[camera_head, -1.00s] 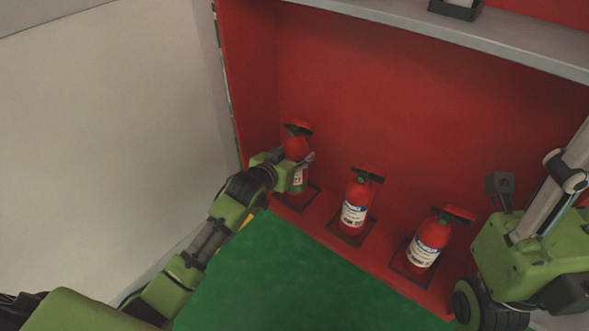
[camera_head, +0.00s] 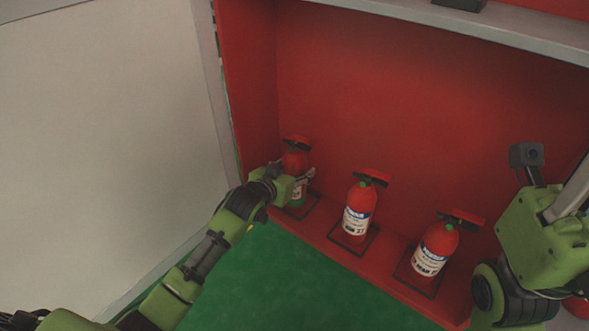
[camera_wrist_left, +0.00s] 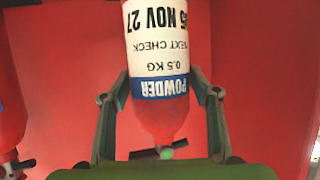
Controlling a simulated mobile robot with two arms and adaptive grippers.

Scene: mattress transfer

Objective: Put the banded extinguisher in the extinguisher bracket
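A red extinguisher with a green band low on its body (camera_head: 297,162) stands upright at the left end of the red cabinet; I take it as the banded one. My left gripper (camera_head: 296,179) reaches it from the left, level with its label. In the left wrist view the two fingers of my left gripper (camera_wrist_left: 160,92) press on both sides of the extinguisher (camera_wrist_left: 159,110), over the white and blue label. It still appears to stand on its square base. My right arm is at the right edge, its fingers out of sight. I cannot make out the bracket for certain.
Two more red extinguishers, in the middle (camera_head: 359,207) and to the right (camera_head: 437,243), stand on dark-outlined squares. A grey shelf edge (camera_head: 480,35) runs above, with a black holder (camera_head: 460,4) on it. A pale wall (camera_head: 100,130) is at the left. The green floor (camera_head: 290,285) in front is clear.

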